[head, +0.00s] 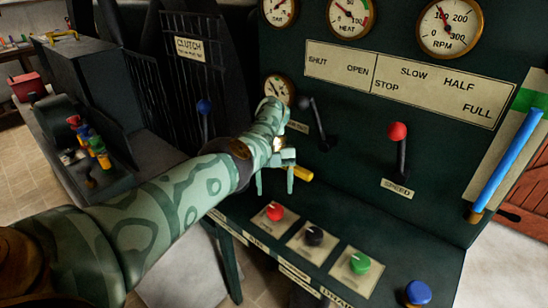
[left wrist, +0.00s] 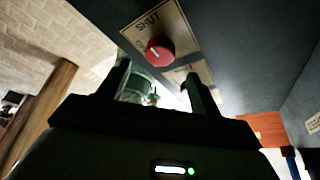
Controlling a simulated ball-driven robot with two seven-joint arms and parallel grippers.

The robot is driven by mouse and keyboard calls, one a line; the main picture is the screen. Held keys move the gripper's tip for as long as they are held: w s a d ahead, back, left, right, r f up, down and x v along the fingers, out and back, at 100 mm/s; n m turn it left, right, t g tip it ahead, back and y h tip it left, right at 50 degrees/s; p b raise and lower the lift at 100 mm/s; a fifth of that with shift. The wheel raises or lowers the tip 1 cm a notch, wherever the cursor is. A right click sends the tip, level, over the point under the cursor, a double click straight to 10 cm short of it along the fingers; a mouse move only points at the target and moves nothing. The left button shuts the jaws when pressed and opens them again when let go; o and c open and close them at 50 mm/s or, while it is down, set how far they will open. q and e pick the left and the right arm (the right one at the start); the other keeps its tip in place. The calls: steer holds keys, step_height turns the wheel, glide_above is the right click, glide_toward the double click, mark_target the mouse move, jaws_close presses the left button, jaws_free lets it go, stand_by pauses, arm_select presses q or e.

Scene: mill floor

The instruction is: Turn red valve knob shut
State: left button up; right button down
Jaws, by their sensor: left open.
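The red valve knob (head: 274,212) sits on a cream plate at the left end of the panel's sloping lower shelf. In the left wrist view the red knob (left wrist: 160,51) shows a white pointer line, with the word SHUT on its plate (left wrist: 158,24). My left gripper (head: 275,186) is open, its fingers pointing down just above the knob and apart from it. In the left wrist view my left gripper's fingers (left wrist: 155,80) stand spread, with the knob beyond them and nothing between them. My right gripper is not in view.
A black knob (head: 314,235) and a green knob (head: 359,262) sit right of the red one. A blue knob (head: 418,293) is at the near edge. A red-topped speed lever (head: 400,145) and a black lever (head: 317,120) stand out from the panel. Gauges line the top.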

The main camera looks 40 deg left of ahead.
arm_select(q)
steer(key=b+v, duration=0.6)
steer(key=v, duration=0.4)
steer(key=shift+b, duration=0.3)
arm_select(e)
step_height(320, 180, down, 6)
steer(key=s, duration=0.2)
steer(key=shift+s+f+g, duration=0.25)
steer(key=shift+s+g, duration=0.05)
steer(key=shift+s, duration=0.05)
arm_select(q)
steer(key=shift+w, duration=0.1)
